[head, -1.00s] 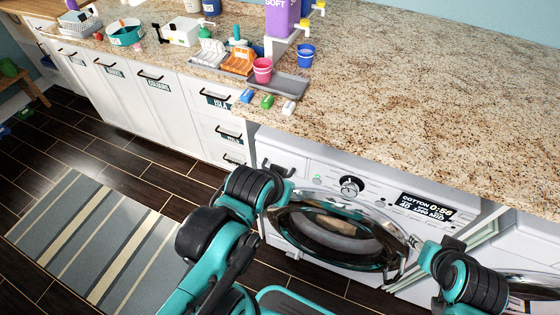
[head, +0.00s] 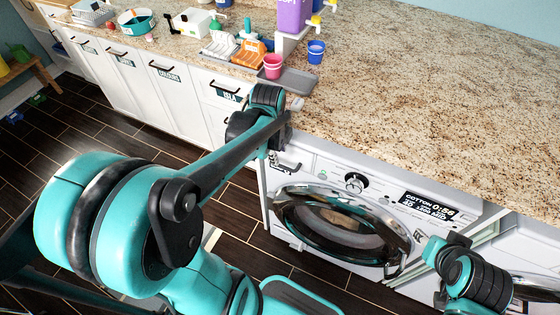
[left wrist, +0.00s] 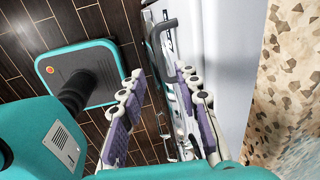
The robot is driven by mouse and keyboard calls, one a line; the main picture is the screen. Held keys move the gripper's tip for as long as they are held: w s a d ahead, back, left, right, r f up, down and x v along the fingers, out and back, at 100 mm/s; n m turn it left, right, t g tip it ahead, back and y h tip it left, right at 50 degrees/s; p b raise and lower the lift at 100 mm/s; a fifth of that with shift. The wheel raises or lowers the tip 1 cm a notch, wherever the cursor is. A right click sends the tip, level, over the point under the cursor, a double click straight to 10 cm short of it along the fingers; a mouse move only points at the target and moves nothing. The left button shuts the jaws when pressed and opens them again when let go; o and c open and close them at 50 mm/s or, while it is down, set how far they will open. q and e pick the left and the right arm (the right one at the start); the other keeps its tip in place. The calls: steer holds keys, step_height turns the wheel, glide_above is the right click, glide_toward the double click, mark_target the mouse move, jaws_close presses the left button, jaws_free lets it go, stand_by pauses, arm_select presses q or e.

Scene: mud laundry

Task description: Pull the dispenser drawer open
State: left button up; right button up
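The dispenser drawer (head: 287,164) is at the upper left of the white washing machine's front, with a dark handle; my left gripper partly covers that area in the head view. My left gripper (head: 283,137) is just above the drawer, by the counter's front edge. In the left wrist view my left gripper (left wrist: 160,76) is open, with its two purple-padded fingers apart and nothing between them. A dark bar handle (left wrist: 166,35) on the white front lies beyond the fingertips. My right gripper (head: 447,245) is at the right of the machine; its fingers are not clear.
The granite counter (head: 430,110) overhangs the machine. The round washer door (head: 338,222) is below the drawer. A grey tray (head: 292,80), a pink cup (head: 273,66) and a blue cup (head: 316,51) stand on the counter. White cabinets (head: 180,100) run to the left.

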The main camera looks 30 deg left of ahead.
mark_target(280, 165)
arm_select(q)
steer(key=f+b, duration=0.1)
steer(key=f, duration=0.1)
steer(key=w+f+b, duration=0.1)
steer(key=f, duration=0.2)
steer(key=f+b, duration=0.1)
steer(key=f, duration=0.1)
steer(key=shift+w+f, duration=0.15)
steer(key=shift+f, duration=0.1)
jaws_close()
